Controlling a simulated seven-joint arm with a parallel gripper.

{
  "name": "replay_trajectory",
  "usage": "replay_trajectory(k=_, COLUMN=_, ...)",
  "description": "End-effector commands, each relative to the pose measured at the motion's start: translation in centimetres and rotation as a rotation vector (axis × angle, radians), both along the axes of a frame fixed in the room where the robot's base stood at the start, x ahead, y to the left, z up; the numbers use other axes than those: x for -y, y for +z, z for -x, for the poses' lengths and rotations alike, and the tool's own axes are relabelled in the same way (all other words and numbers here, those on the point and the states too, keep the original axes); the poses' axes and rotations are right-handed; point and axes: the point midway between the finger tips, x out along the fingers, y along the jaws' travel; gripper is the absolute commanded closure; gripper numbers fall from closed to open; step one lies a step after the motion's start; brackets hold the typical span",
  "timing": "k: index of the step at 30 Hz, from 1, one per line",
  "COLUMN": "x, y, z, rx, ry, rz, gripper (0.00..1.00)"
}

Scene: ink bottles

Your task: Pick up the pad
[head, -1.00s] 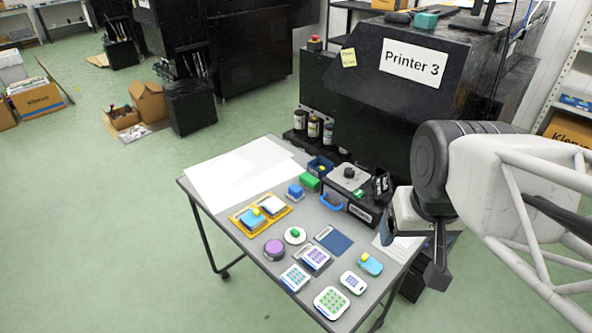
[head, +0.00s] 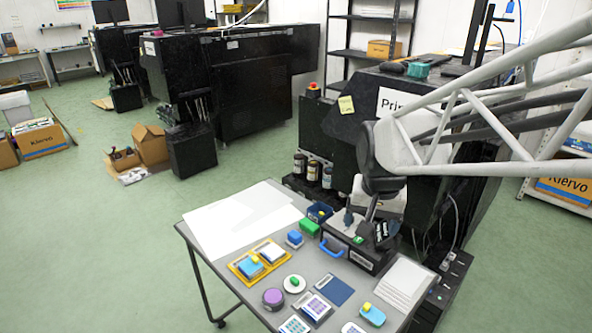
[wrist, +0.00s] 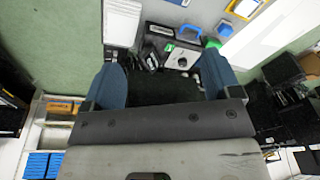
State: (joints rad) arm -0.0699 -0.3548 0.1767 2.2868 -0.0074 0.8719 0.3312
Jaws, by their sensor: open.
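Several pad-like things lie on the grey table, and I cannot tell which one is the named pad. A flat dark blue square (head: 334,290) lies near the middle. A yellow tray (head: 236,266) holds two blocks with blue and white tops. A pale plate with a dark knob (wrist: 182,61) sits at the black box, between my fingers in the wrist view. My gripper (head: 360,220) is open and empty above the table's back edge, by the black box (head: 366,259). Its blue fingers (wrist: 165,85) stand wide apart in the wrist view.
A green block (head: 309,227), a small blue block (head: 294,239) and a blue handle (head: 332,249) are close by. White paper (head: 404,284) lies at the right, large white sheets (head: 235,220) at the left. The black printer (head: 345,130) stands behind.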

Motion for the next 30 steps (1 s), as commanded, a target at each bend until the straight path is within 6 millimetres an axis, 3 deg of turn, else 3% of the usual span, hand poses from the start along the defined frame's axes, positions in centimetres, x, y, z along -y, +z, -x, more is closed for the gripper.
replay_trajectory(k=17, x=-5.0, y=-6.3, z=-13.5, rx=-0.066, ry=-0.192, rz=-0.03, gripper=0.17)
replay_trajectory(k=30, x=-9.6, y=-14.2, z=-22.3, rx=-0.112, ry=-0.344, rz=-0.038, gripper=0.17)
